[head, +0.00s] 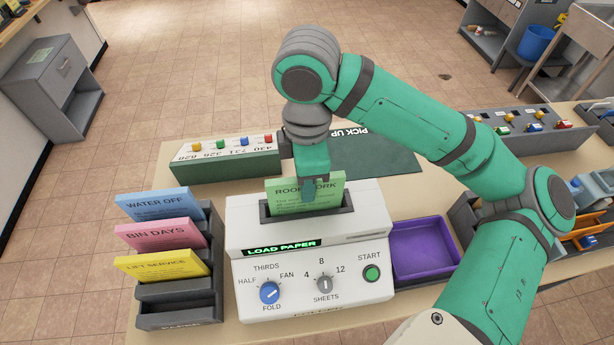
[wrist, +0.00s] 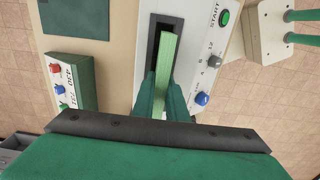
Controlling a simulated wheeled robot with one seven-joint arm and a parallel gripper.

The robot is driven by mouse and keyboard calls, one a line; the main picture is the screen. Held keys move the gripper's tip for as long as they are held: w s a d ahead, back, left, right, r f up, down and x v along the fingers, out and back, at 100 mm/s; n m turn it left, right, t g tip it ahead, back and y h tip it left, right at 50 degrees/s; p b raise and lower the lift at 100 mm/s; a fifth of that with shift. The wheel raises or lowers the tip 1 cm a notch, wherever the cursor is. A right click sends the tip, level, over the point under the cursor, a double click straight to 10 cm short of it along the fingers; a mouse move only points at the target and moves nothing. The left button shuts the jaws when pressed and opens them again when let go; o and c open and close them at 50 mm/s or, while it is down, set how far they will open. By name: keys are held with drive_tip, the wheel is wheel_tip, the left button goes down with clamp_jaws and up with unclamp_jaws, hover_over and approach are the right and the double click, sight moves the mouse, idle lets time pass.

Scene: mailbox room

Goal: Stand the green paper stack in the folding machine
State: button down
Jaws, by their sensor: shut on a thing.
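The green paper stack (head: 290,196), lettered "ROOF WORK" in part, stands upright at the dark feed slot of the folding machine (head: 243,228). Its lower edge is hidden by the slot's front rim, so I cannot tell how deep it sits. My gripper (head: 308,188) is above the slot and shut on the stack. In the wrist view, my gripper (wrist: 165,100) has a finger on each side of the green stack (wrist: 166,55), which lines up with the long slot of the machine (wrist: 143,75). The machine's display reads "LOAD PAPER".
A stepped rack (head: 180,310) at left holds a blue, a pink and a yellow stack. A purple tray (head: 425,250) sits right of the machine. A green box with coloured knobs (head: 225,165) and a dark "PICK UP" mat (head: 380,158) lie behind it. Grey bins stand at right.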

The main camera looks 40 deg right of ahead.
drive_tip(key=shift+f, duration=0.6)
drive_tip(key=c, duration=1.7)
unclamp_jaws()
drive_tip(key=shift+r, duration=0.1)
drive_tip(key=shift+r, duration=3.45)
drive_tip(key=shift+w, duration=0.1)
